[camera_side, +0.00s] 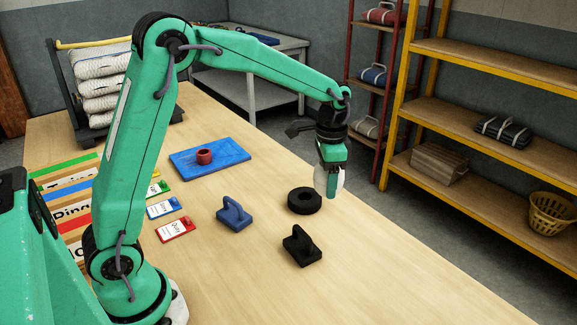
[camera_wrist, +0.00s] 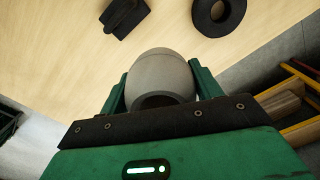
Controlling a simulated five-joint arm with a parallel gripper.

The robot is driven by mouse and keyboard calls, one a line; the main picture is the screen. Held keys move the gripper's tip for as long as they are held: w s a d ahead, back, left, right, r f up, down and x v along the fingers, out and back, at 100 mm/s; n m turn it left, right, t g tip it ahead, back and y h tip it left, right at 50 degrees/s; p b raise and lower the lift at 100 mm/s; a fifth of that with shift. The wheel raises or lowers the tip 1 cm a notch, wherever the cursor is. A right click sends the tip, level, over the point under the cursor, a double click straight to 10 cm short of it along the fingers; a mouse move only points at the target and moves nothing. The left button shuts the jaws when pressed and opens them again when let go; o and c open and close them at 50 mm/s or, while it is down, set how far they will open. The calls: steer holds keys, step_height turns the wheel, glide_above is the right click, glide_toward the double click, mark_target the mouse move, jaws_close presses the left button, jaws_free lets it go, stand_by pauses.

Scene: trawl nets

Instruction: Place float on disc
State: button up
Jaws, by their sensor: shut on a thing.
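My gripper (camera_side: 331,186) is shut on a pale grey, rounded float (camera_wrist: 163,72), with one green finger on each side of it in the wrist view. The float (camera_side: 319,183) also shows in the side view, partly hidden by a finger, and it seems to be held above the table. A black disc with a hole in its middle (camera_side: 304,200) lies flat on the table, just left of and below the float in the side view. In the wrist view the disc (camera_wrist: 219,12) is at the top right, apart from the float and partly cut off.
A black block with a handle (camera_side: 302,246) and a blue one (camera_side: 235,214) stand near the disc. A blue board (camera_side: 210,161) with a red ring (camera_side: 204,156) lies farther back. Label cards (camera_side: 176,229) lie at left. The table's right edge is close to my gripper.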

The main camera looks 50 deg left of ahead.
steer(key=a, duration=0.1)
glide_above(304, 196)
step_height(304, 196, down, 7)
steer(key=shift+r, duration=0.1)
steer(key=shift+f, duration=2)
steer(key=shift+f, duration=0.15)
steer(key=o, duration=1)
step_height(304, 196, up, 12)
steer(key=shift+r, duration=0.2)
